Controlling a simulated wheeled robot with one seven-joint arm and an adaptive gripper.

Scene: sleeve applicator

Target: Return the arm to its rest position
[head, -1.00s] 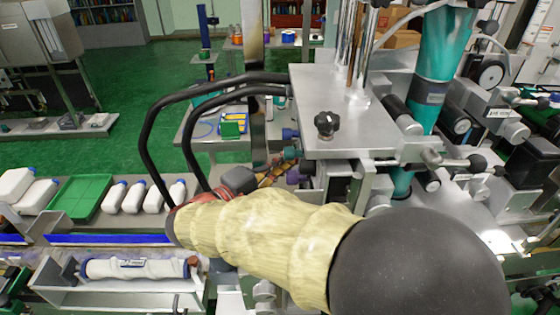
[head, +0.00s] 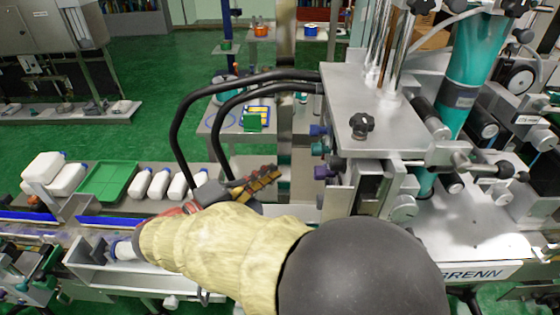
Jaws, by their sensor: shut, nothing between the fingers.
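My arm in its yellow cover (head: 215,245) reaches from the bottom of the head view toward the left. My gripper (head: 268,177) points to the right beyond the red and dark wrist. Its yellow and dark fingers are small in the picture and look shut and empty. They are left of the applicator machine (head: 385,125), near the colored knobs on its side. I cannot tell the exact gap between them.
A white cylinder (head: 122,249) lies in a metal trough (head: 150,280), largely hidden behind my arm. Black hoses (head: 190,110) arch above my gripper.

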